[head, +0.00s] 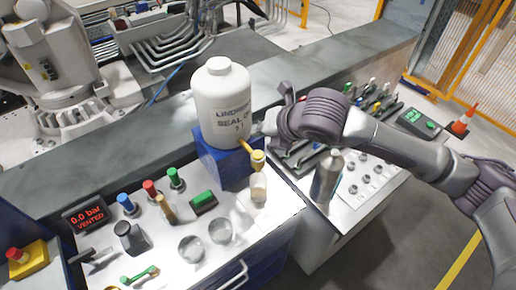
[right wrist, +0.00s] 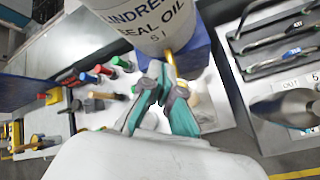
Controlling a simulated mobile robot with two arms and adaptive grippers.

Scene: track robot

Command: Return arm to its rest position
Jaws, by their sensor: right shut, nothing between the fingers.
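My right arm reaches in from the right of the head view. Its gripper (head: 262,129) is beside the white seal oil container (head: 222,92), near the yellow tap (head: 247,146). In the right wrist view the fingers (right wrist: 168,82) are shut and empty, close to the tap (right wrist: 171,62) below the container (right wrist: 150,20). I cannot tell whether they touch it. The container stands upright on a blue stand (head: 222,160). My left gripper is not in view.
Glass dishes (head: 191,248), colored knobs and a pressure display (head: 86,216) reading 0.0 bar VENTED are on the left bench. A metal bottle (head: 327,178) and tools crowd the right bench. Floor at the lower right is clear.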

